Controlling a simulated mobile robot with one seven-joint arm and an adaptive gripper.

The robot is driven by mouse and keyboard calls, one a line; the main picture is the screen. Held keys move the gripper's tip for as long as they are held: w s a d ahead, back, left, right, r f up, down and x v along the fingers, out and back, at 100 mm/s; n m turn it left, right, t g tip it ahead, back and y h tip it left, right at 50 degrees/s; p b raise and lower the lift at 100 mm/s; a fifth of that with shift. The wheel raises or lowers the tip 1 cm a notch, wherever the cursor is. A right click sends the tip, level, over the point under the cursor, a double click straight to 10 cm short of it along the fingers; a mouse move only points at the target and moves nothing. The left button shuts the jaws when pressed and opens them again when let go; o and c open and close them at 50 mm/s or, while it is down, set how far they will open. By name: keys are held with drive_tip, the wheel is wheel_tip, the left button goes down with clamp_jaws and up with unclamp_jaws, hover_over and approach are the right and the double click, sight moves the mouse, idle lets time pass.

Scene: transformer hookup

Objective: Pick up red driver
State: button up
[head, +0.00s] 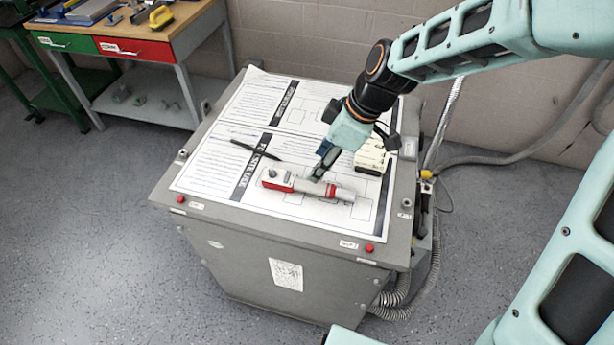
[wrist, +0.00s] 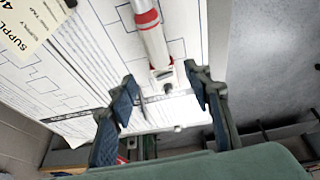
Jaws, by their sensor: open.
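The red driver (head: 305,187) is a pale grey tool with red bands. It lies on its side on the printed sheets that cover the grey cabinet top. My gripper (head: 320,172) is just above and behind its middle, pointing down. In the wrist view the driver (wrist: 152,38) runs from the top edge down to a point ahead of the space between my dark fingers. My gripper (wrist: 162,88) is open there, with nothing held between the fingers. I cannot tell whether a fingertip touches the driver.
A cream label block (head: 371,156) lies right of my gripper; its yellowish label (wrist: 35,22) shows in the wrist view. A black pen (head: 256,150) lies behind and left of the driver. A wooden workbench (head: 170,40) with tools stands at back left.

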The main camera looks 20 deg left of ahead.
sight(303, 180)
drive_tip(key=x, duration=0.4)
drive_tip(key=shift+s+a+f, duration=0.1)
drive_tip(key=shift+s+a, duration=0.05)
drive_tip(key=shift+p+x, duration=0.3)
drive_tip(key=shift+x, duration=2.75)
drive_tip(key=shift+w, duration=0.2)
drive_tip(key=c, duration=1.2)
drive_tip(key=shift+c, duration=0.2)
